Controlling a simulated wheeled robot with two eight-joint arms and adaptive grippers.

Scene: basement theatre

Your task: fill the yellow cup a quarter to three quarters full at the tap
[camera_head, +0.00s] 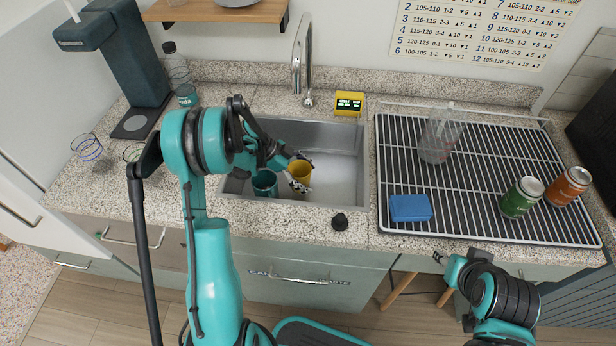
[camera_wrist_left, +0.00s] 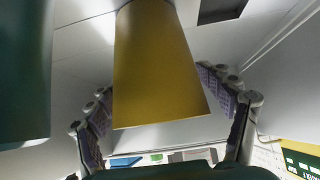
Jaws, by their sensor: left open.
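The yellow cup (camera_head: 302,168) stands in the grey sink basin (camera_head: 335,185), partly hidden by my left gripper (camera_head: 292,172). In the left wrist view the yellow cup (camera_wrist_left: 160,70) lies between the two spread fingers of my left gripper, with gaps at both sides. The gripper is open. A teal cup (camera_head: 264,184) stands just left of the yellow cup in the basin; the wrist view shows it too (camera_wrist_left: 24,70). The tap (camera_head: 301,62) rises behind the basin; no water shows. My right gripper (camera_head: 442,260) is low at the right; its finger state is unclear.
A wire rack (camera_head: 470,205) right of the sink carries a clear bottle (camera_head: 440,135), a blue sponge (camera_head: 410,207), a green can (camera_head: 521,197) and an orange can (camera_head: 568,186). A yellow display box (camera_head: 348,104) and black knob (camera_head: 340,221) flank the sink. Glasses (camera_head: 88,148) stand left.

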